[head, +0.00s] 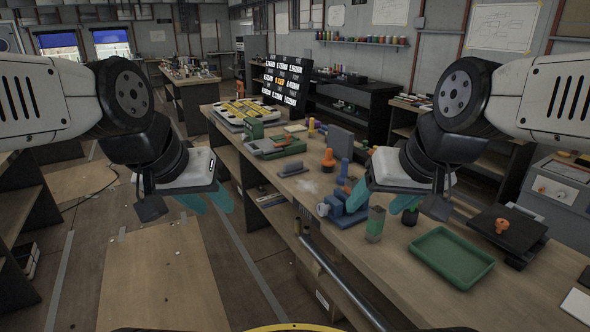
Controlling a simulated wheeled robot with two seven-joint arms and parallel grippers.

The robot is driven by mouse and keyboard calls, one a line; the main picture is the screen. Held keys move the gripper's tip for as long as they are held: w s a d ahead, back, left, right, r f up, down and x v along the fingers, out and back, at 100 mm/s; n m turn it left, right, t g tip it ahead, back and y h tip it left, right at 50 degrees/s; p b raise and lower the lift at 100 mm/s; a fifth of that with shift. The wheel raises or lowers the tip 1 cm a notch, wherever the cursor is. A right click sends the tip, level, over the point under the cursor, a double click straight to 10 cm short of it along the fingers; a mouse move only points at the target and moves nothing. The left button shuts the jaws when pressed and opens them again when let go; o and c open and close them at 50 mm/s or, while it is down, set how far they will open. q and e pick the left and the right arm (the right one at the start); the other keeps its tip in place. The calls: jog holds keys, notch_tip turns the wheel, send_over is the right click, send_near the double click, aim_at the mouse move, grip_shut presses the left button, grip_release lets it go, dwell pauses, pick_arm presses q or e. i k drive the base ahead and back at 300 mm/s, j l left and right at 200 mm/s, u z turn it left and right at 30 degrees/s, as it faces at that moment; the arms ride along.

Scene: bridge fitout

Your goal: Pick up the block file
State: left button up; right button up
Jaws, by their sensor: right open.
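No object is clearly recognisable as the block file. A low grey block-shaped piece (293,169) lies flat on the long wooden bench (310,190), in the middle of the view. A small upright grey-and-green block (375,224) stands near the bench's front edge. My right gripper (383,198) is open above the bench, with its teal fingers apart. The upright block shows just below and between these fingers, and contact cannot be told. My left gripper (207,203) hangs over the floor left of the bench. Its teal fingers show close together, with nothing seen between them.
A blue vise-like tool (345,208) stands left of the upright block. A green tray (451,257) and a black plate with an orange knob (507,229) lie to the right. An orange tool (328,161) and a green machine (275,146) stand farther back. The floor at left is open.

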aim_at(293, 168)
jog(key=i+j+u, duration=0.25)
jog(key=i, duration=0.35)
jog(key=i+u, duration=0.25)
jog(key=i, duration=0.4)
jog(key=i+j+z, duration=0.2)
jog(key=i+z, duration=0.3)
jog(key=i+j+z, duration=0.35)
jog(key=z, duration=0.15)
jog(key=i, duration=0.1)
